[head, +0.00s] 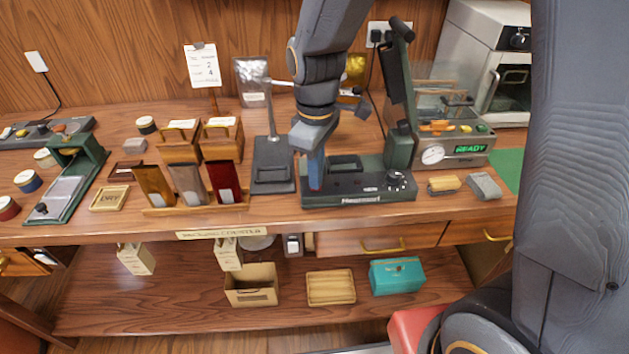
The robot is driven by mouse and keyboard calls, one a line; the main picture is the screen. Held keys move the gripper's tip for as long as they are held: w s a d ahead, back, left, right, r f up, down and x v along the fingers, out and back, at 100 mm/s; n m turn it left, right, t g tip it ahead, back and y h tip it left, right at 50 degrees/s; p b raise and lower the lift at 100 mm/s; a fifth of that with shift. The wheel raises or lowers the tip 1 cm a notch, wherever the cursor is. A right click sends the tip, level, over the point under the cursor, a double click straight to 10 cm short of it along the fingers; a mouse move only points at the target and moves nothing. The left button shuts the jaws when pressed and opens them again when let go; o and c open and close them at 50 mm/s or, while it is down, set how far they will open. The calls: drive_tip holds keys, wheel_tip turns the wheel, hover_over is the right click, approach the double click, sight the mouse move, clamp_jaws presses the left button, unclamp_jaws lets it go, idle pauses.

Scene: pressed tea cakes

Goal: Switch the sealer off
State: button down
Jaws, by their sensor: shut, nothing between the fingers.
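The sealer seems to be the dark green unit on the counter, with a low base (350,199), a raised black lever arm (397,75) and small knobs at its right end. Lettering on its front is too small to read surely. My gripper (315,188) points down at the left end of this base. Its fingers are shut and empty, and their tips look at or very close to the base top; I cannot tell if they touch. A little red shows beside the tips. A switch there is hidden or too small to make out.
A machine with a gauge and a green READY display (469,149) stands behind right. A scale-like stand (272,180) and a rack of tea pouches (188,185) are close on the left. Two small blocks (444,185) lie right. The counter front edge is clear.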

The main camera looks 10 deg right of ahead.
wheel_tip(320, 180, up, 7)
drive_tip(key=p, duration=0.6)
idle(0.6)
drive_tip(key=s+d+f+m+b, duration=0.2)
drive_tip(key=s+d+m, duration=0.1)
drive_tip(key=d+m, duration=0.2)
drive_tip(key=s+d+f+m+t+b, duration=0.1)
drive_tip(key=s+d+f+m+b, duration=0.1)
drive_tip(key=d+m, duration=0.4)
drive_tip(key=s+d+b, duration=0.1)
drive_tip(key=s, duration=0.1)
drive_tip(key=shift+s+d+m, duration=0.3)
drive_tip(key=shift+d, duration=0.05)
